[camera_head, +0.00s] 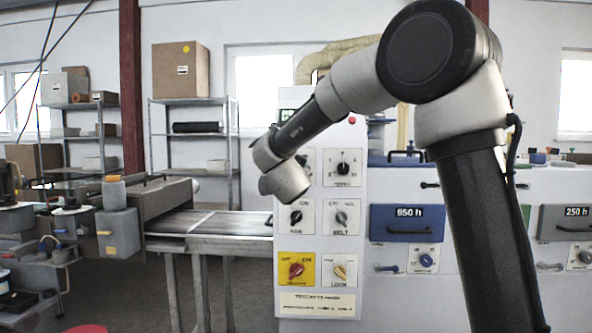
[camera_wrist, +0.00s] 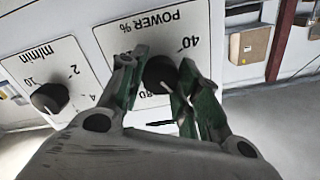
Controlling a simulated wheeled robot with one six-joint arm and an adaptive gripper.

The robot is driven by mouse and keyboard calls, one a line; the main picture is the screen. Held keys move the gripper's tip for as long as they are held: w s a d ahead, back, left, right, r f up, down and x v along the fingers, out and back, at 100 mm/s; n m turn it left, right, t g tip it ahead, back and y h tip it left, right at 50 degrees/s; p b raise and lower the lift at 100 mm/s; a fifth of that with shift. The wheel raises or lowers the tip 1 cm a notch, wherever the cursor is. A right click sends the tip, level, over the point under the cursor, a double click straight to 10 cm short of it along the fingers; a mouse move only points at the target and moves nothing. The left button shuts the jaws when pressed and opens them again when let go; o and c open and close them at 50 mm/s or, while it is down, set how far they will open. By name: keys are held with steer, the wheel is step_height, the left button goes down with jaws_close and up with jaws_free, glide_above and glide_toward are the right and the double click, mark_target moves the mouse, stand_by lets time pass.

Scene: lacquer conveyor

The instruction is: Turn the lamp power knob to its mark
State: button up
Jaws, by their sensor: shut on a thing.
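The lamp power knob (camera_wrist: 158,70) is a round black knob on a white plate lettered "POWER %", seen upside down in the wrist view. The figure 40 shows to its upper right, and part of another figure shows below it. My gripper (camera_wrist: 163,84) has its green-padded fingers on either side of the knob, shut on it. A pale line shows on the knob's lower side, but the fingers hide part of the dial, so I cannot tell its exact setting. In the head view my wrist (camera_head: 285,182) covers most of this plate and hides the fingers.
The m/min knob (camera_wrist: 48,98) sits beside it, and also shows in the head view (camera_head: 343,168). A conveyor (camera_head: 215,222) stands left.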

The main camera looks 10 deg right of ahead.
steer(key=shift+f+n, duration=0.1)
steer(key=shift+n, duration=0.8)
steer(key=o, duration=1)
steer(key=shift+o, duration=0.2)
steer(key=v, duration=1.2)
